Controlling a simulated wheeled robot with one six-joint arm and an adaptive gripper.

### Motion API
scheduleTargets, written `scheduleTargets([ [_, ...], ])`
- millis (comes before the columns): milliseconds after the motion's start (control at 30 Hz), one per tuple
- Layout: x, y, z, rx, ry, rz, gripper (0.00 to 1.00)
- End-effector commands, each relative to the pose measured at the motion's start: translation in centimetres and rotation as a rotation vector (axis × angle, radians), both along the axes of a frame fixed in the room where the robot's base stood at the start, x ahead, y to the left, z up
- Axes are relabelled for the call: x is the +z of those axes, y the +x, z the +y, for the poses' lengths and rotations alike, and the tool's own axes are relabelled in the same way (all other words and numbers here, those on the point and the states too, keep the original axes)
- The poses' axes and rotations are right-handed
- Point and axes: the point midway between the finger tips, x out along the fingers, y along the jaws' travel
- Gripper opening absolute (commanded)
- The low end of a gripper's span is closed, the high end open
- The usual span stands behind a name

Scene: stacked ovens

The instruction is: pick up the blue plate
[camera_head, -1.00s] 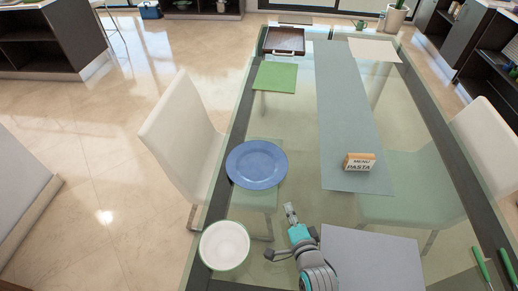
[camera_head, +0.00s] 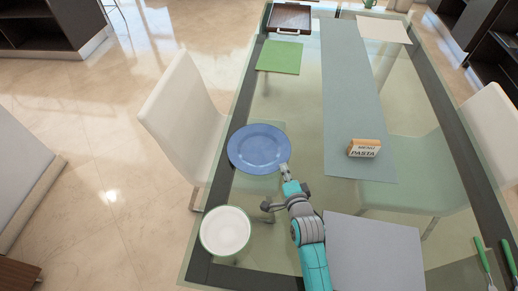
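The blue plate (camera_head: 258,148) lies flat on the glass table, near its left edge. My gripper (camera_head: 284,169) is at the plate's lower right rim, with its tip close to or over the rim. I cannot tell whether it touches the plate. The fingers are small and seen from behind, so their opening does not show clearly. The plate rests on the table and is not visibly lifted or tilted.
A white bowl with a green rim (camera_head: 225,231) stands left of my arm. A grey placemat (camera_head: 374,255) lies to the right. A white chair (camera_head: 183,122) is beside the left edge.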

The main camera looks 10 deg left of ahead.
Motion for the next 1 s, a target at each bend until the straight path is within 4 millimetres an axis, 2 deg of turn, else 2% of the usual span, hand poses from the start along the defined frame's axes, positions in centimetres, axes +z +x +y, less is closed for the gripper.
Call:
scheduleTargets([
  [100,-0.4,1.6,0.5,0.001,0.000,0.000,0.10],
  [233,-0.7,2.5,0.8,0.001,0.000,0.000,0.10],
  [500,-0.8,2.6,0.8,0.001,0.001,0.001,0.10],
  [533,-0.8,2.6,0.8,0.001,0.001,0.001,0.03],
  [567,-0.8,2.6,0.8,0.001,0.001,0.001,0.00],
  [1000,-0.5,2.7,0.8,0.000,0.002,-0.002,0.00],
])
